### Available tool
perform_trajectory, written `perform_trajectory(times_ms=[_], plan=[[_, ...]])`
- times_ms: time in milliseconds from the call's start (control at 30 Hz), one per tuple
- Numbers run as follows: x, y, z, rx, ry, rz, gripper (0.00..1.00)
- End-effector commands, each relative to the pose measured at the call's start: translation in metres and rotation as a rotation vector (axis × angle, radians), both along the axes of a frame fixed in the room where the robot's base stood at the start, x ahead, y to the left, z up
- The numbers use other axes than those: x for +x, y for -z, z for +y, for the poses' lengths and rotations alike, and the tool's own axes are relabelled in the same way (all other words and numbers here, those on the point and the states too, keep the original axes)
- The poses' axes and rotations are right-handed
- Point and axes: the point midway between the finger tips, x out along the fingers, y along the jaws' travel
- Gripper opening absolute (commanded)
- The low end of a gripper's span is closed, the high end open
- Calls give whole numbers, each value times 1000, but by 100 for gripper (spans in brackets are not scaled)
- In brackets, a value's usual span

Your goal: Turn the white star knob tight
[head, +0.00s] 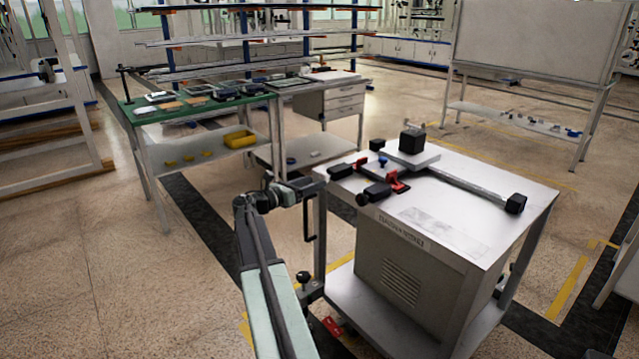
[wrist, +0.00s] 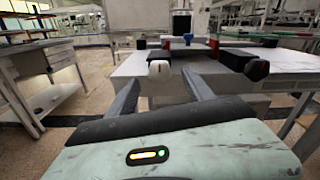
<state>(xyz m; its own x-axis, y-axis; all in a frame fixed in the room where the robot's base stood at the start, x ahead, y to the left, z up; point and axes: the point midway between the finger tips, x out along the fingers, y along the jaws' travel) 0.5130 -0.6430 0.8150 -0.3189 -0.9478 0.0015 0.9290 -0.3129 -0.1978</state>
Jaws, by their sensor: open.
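The white star knob (wrist: 159,70) shows in the wrist view at the near edge of the bench top. It has a small dark mark on its face. My gripper (wrist: 161,80) is open, with one finger on each side of the knob. A gap shows between each finger and the knob, and I cannot tell whether the fingertips reach past it. In the head view my gripper (head: 314,184) is at the left corner of the metal bench (head: 470,222), and I cannot make out the white knob there.
A dark round knob (wrist: 257,69) sits right of the white one. Behind are a blue knob (wrist: 188,38), red clamp parts (head: 398,186) and a black block (head: 412,141) on a plate. A long bar (head: 470,187) crosses the bench. Open floor lies to the left.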

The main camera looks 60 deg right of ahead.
Motion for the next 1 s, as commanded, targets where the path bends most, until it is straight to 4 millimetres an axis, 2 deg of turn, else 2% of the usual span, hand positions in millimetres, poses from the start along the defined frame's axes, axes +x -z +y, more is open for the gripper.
perform_trajectory(times_ms=[100, 200, 533, 567, 700, 767, 1000], plan=[[-6, 0, -21, 0, 1, -1, 60], [-10, 0, -32, 0, 1, -1, 60], [-12, 1, -37, 1, -2, -2, 60], [-12, 1, -37, 1, -2, -2, 55], [-12, 1, -37, 1, -2, -2, 16], [-11, 1, -37, 1, -2, -2, 0], [-11, 1, -36, -5, -2, -20, 0]])
